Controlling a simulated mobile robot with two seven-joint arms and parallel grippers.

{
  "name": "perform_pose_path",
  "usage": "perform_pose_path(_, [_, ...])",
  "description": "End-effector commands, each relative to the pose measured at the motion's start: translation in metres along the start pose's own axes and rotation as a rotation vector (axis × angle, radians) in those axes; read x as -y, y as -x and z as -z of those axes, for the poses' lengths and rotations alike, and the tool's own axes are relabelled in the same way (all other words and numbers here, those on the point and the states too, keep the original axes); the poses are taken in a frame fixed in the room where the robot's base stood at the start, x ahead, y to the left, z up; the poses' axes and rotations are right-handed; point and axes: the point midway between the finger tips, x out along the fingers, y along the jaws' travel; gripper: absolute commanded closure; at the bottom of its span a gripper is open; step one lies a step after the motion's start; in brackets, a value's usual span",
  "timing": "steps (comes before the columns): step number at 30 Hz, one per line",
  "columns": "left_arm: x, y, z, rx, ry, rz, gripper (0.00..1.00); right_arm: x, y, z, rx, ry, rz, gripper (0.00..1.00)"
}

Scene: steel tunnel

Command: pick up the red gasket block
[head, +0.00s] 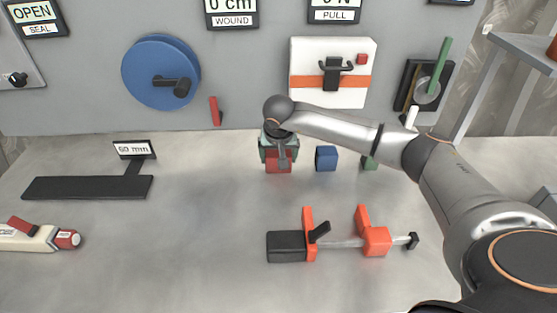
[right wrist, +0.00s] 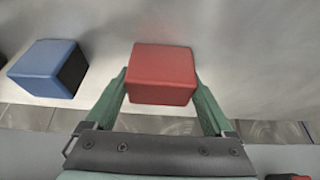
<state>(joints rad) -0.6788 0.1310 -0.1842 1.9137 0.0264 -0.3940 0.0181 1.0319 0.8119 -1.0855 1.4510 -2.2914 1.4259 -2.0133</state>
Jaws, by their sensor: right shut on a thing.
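The red gasket block (head: 278,163) is at the back middle of the steel bench in the head view. It also shows between the green fingers in the right wrist view (right wrist: 162,72). My right gripper (head: 278,152) comes down over it from above and is shut on it, with a finger on each side in the wrist view (right wrist: 162,90). Whether the block touches the bench is hard to tell. My left gripper is in neither view.
A blue block (head: 326,158) stands close to the right of the red block, with a green block (head: 370,162) beyond it. An orange and black clamp (head: 320,243) lies in front. A black gauge plate (head: 88,187) is at left. The bench between is clear.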

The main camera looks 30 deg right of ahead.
Motion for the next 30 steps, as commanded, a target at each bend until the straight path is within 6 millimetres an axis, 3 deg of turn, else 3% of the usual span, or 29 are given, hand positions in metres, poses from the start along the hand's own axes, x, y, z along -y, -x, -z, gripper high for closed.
perform_pose_path(7, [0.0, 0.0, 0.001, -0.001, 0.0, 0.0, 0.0, 0.0, 0.001, 0.001, -0.002, -0.001, 0.001, 0.74])
perform_pose_path(20, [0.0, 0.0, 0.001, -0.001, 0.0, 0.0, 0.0, 0.001, 0.012, 0.006, -0.003, -0.001, 0.003, 0.74])
perform_pose_path(24, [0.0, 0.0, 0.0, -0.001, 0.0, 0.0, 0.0, 0.001, 0.033, 0.015, -0.005, -0.001, 0.003, 0.74])
perform_pose_path(30, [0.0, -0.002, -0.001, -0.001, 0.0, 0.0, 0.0, -0.004, 0.079, -0.002, -0.008, 0.002, 0.006, 0.74])
